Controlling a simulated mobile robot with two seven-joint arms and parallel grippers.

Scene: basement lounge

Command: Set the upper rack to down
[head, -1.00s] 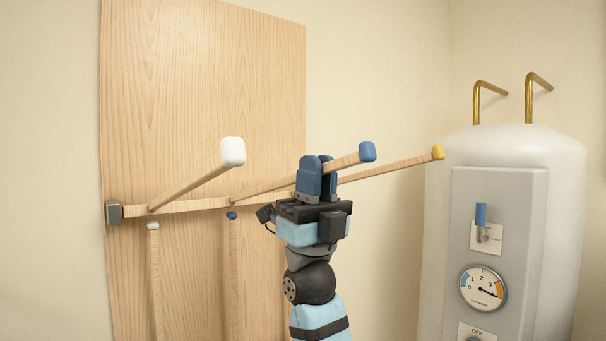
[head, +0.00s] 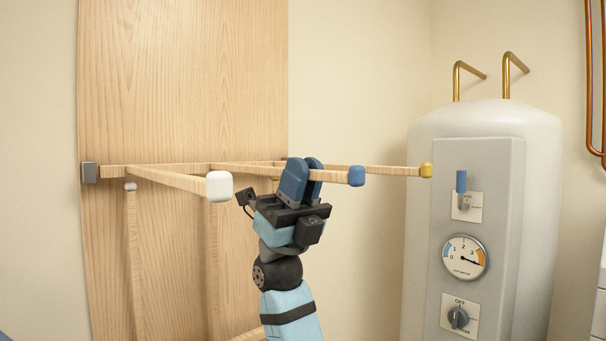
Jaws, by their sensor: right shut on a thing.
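The upper rack (head: 168,179) is a wooden frame of arms hinged on a bar at the wooden wall panel. Its arms stick out roughly level, with white (head: 219,186), blue (head: 356,176) and yellow (head: 426,171) end caps. My right gripper (head: 302,178) is shut on the middle arm, just behind the blue cap. Its fingers hide part of that arm. A lower rack (head: 133,250) hangs down along the panel beneath the upper one. My left gripper is not in view.
A white boiler tank (head: 545,180) with brass pipes, a blue lever (head: 461,181), a gauge (head: 464,257) and a knob (head: 458,317) stands at the right. Copper pipes (head: 591,80) run at the far right edge. Bare wall lies between panel and tank.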

